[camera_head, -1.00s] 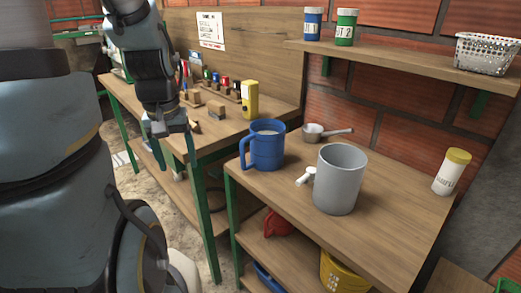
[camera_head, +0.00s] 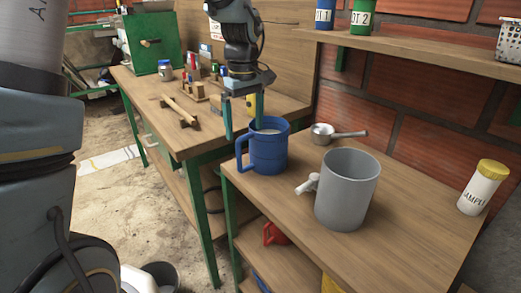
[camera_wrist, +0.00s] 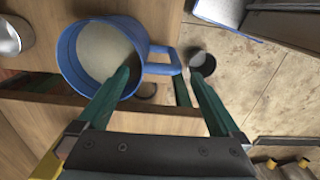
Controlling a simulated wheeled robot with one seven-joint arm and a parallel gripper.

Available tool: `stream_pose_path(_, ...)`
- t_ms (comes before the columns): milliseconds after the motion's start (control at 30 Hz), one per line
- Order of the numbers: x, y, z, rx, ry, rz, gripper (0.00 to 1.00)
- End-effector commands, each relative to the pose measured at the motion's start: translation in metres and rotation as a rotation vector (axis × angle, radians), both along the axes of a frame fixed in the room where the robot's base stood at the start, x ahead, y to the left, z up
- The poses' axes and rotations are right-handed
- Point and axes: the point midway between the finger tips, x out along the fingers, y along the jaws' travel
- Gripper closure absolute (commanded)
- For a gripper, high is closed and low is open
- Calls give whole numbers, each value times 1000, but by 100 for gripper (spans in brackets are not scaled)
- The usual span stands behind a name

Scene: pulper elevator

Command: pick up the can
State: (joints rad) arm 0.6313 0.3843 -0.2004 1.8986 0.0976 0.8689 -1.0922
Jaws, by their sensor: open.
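A blue jug (camera_head: 269,154) with a side handle (camera_head: 241,152) stands upright on the near bench, with pale contents inside. It also shows in the wrist view (camera_wrist: 68,62), its handle (camera_wrist: 164,68) between my fingers. A plain grey cylindrical can (camera_head: 346,193) stands upright to its right, open at the top. My gripper (camera_head: 243,131) is open and points down at the jug. In the wrist view my gripper (camera_wrist: 158,72) has one finger over the jug's opening and the other beyond the handle. I cannot tell whether the fingers touch the jug.
A small metal pan (camera_head: 325,133) lies behind the grey can, and a white fitting (camera_head: 308,184) lies beside it. A yellow-capped sample bottle (camera_head: 482,188) stands at right. A shelf (camera_head: 420,55) runs above. The bench front right of the can is clear.

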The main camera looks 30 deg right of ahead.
Motion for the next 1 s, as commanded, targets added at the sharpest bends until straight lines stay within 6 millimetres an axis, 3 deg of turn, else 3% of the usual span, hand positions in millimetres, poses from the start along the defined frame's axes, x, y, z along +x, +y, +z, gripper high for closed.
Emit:
stream_pose_path(233,-1,2,-19,2,2,0,0)
stream_pose_path(500,-3,3,-55,2,1,0,0)
stream_pose_path(800,-2,3,-61,-1,-1,0,0)
stream_pose_path(1000,-2,3,-61,-1,-1,0,22)
